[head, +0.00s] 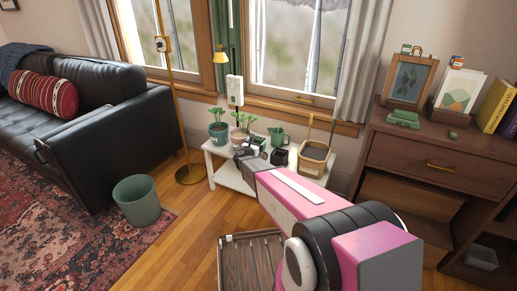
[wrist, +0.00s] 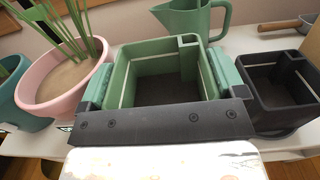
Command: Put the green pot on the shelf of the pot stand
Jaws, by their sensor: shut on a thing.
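The green pot (wrist: 165,57) is square and hollow, with a small column in one corner. It sits between the two teal pads of my gripper (wrist: 163,82), which is shut on it. In the head view the green pot (head: 258,142) is small and partly hidden beside my gripper (head: 250,153), over the top of the white pot stand (head: 215,150). I cannot tell whether it touches the top. The stand's lower shelf (head: 231,178) shows at the left; my arm hides the rest.
On the stand, a pink plant pot (wrist: 60,85) is left of the green pot, a black square pot (wrist: 272,88) right, a green jug (wrist: 190,20) behind. A teal plant pot (head: 218,132) and a basket (head: 313,160) stand at its ends. A bin (head: 137,200) is on the floor.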

